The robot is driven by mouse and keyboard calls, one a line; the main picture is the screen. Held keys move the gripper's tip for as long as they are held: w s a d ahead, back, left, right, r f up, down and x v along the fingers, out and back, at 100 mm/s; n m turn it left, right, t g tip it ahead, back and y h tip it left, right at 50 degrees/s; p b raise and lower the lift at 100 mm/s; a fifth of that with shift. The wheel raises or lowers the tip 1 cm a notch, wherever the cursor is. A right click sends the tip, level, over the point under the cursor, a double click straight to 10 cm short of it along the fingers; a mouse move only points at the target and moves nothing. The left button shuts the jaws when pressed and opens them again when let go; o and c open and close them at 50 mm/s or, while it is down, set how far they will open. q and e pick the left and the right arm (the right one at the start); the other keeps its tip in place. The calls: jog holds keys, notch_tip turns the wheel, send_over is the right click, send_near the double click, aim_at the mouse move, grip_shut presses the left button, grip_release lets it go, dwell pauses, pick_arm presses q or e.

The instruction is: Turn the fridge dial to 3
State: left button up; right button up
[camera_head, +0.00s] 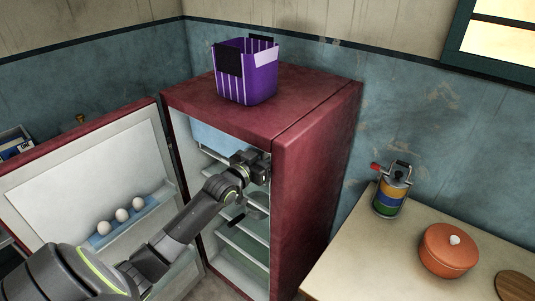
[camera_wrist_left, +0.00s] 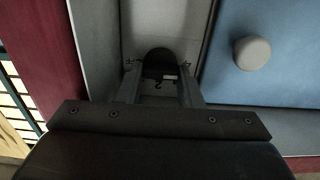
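The red fridge (camera_head: 318,170) stands with its door (camera_head: 85,180) swung open to the left. My left arm reaches into the upper part of the fridge, and its gripper (camera_head: 262,168) is near the right inner wall. In the left wrist view, the dark round-topped dial (camera_wrist_left: 158,62) sits on a grey surface. My left gripper (camera_wrist_left: 158,80) has its fingers apart, one on each side of the dial, with a narrow gap showing on both sides. The dial is hidden in the head view. My right gripper is not seen.
The blue freezer door (camera_wrist_left: 288,75) with a round grey knob (camera_wrist_left: 253,53) is close beside the gripper. Shelves (camera_head: 243,242) lie below the arm. A purple basket (camera_head: 262,85) stands on the fridge. A counter (camera_head: 365,262) holds an orange pot (camera_head: 447,252).

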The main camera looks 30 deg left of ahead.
pick_arm(q)
jog(key=shift+d+f+m+b, duration=0.1)
jog(key=shift+d+m+b, duration=0.05)
jog(key=shift+m+b, duration=3.8)
jog(key=shift+m+p, duration=0.35)
jog(key=shift+m, duration=0.1)
jog(key=o, duration=0.7)
jog(key=shift+s, duration=0.15)
